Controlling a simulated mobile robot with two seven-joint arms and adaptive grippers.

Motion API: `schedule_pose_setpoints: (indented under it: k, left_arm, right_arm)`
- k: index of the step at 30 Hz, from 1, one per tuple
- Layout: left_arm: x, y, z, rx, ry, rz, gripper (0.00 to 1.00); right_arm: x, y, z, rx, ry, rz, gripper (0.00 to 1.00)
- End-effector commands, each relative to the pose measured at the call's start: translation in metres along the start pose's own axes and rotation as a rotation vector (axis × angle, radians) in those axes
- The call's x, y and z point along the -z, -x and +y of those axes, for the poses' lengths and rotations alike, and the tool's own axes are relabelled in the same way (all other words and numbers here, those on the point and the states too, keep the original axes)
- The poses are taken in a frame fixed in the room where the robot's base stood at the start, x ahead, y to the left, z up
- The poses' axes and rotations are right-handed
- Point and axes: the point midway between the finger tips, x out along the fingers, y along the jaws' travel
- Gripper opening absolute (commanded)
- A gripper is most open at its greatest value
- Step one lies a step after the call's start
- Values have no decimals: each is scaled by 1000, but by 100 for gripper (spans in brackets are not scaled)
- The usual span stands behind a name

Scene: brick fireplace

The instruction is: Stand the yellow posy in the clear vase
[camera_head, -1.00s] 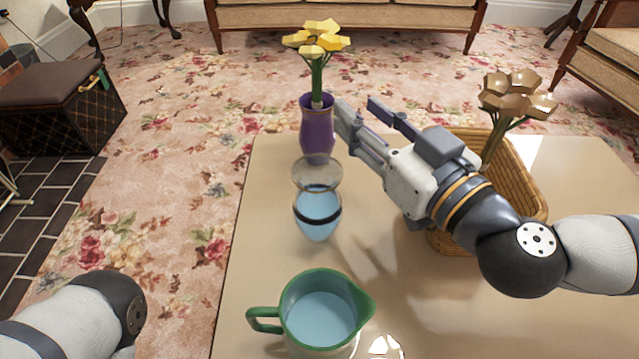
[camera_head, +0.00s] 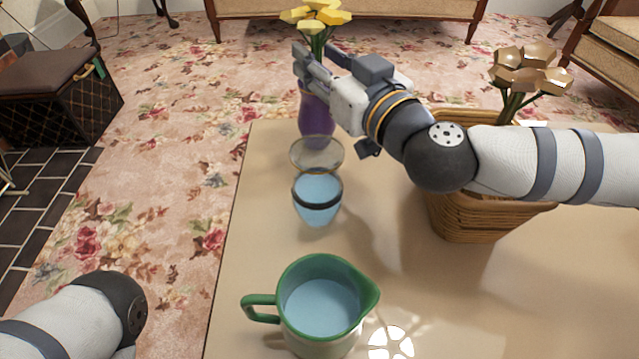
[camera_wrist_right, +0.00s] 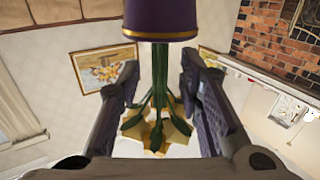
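The yellow posy (camera_head: 318,14) stands upright in a purple vase (camera_head: 316,118) at the far left corner of the table. The clear vase (camera_head: 317,198), with blue water and a dark band, stands just nearer. My right gripper (camera_head: 313,52) is at the posy's stems, above the purple vase's rim. In the right wrist view, which shows things upside down, the green stems (camera_wrist_right: 160,80) pass between its two spread fingers, with gaps on both sides. The gripper is open. Only part of my left arm shows at the lower left; its gripper is out of view.
A green-rimmed jug (camera_head: 322,318) of blue water stands at the table's near left. A wicker basket (camera_head: 470,225) is at the right, partly behind my right arm, with brown flowers (camera_head: 530,70) above it. Bare tabletop lies between jug and basket.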

Motion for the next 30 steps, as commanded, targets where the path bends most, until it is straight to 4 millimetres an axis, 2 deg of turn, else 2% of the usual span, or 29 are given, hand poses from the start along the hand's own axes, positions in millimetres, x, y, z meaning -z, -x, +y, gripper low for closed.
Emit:
schedule_pose_setpoints:
  k: [1,3,4,10,30]
  left_arm:
    - [0,0,0,0,0,0,89]
    - [0,0,0,0,0,0,89]
    - [0,0,0,0,0,0,89]
    - [-1,1,0,0,0,2,89]
    - [-11,37,1,-5,10,89,89]
  right_arm:
    - [0,0,0,0,0,0,20]
    - [0,0,0,0,0,0,4]
    - [0,0,0,0,0,0,0]
    - [2,0,0,0,1,1,0]
    - [58,1,0,0,3,3,0]
